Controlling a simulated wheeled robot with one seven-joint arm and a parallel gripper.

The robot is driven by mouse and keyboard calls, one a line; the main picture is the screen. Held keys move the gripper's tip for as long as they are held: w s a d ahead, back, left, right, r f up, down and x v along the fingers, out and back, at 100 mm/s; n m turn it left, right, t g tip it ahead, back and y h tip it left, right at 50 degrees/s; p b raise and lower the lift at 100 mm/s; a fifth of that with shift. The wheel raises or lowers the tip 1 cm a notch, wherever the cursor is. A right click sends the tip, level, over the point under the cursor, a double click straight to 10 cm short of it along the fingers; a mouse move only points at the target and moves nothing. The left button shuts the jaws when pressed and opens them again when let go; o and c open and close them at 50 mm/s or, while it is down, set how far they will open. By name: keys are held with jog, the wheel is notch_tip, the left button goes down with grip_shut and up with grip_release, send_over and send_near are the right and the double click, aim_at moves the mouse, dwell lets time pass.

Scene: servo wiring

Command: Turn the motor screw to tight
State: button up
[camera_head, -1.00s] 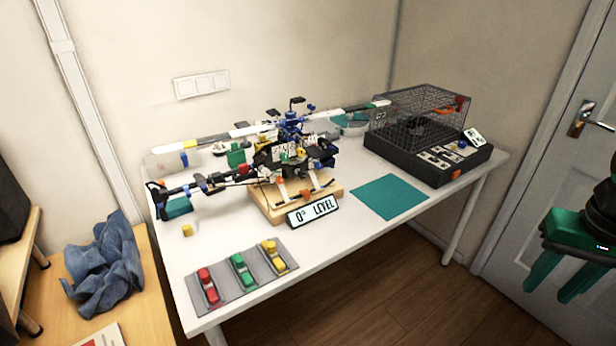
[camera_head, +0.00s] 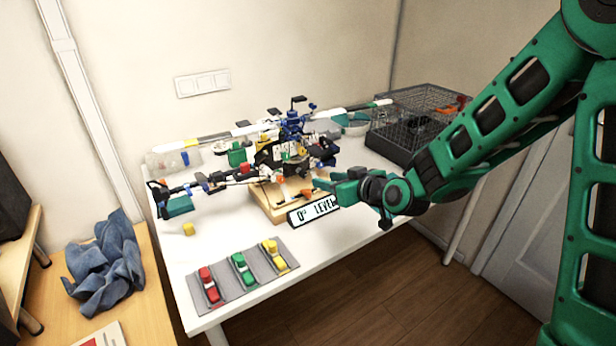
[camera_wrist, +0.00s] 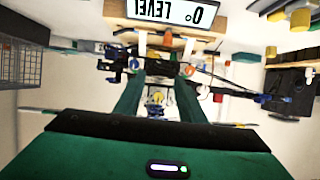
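A model helicopter (camera_head: 285,153) stands on a wooden block (camera_head: 262,203), with its dark tail boom (camera_head: 205,184) reaching left. My gripper (camera_head: 325,182) is at the right front of the helicopter, just above the "0° LEVEL" sign. In the wrist view its two green fingers (camera_wrist: 157,88) are apart, with small white and yellow parts of the helicopter showing between them. I cannot tell whether the fingers touch anything. An orange part (camera_wrist: 168,38) shows beyond the fingers, near the block. I cannot single out the motor screw or see how tight it is.
The "0° LEVEL" sign (camera_head: 313,211) leans at the block's front. A grey tray (camera_head: 219,299) with red, green and yellow pieces lies at the table's front. A wire cage (camera_head: 410,108) stands at the back right. A yellow cube (camera_head: 188,229) sits at the left.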

aim_at(304, 174)
jog(key=x, duration=1.1)
jog(key=shift+a+r, duration=0.15)
grip_shut()
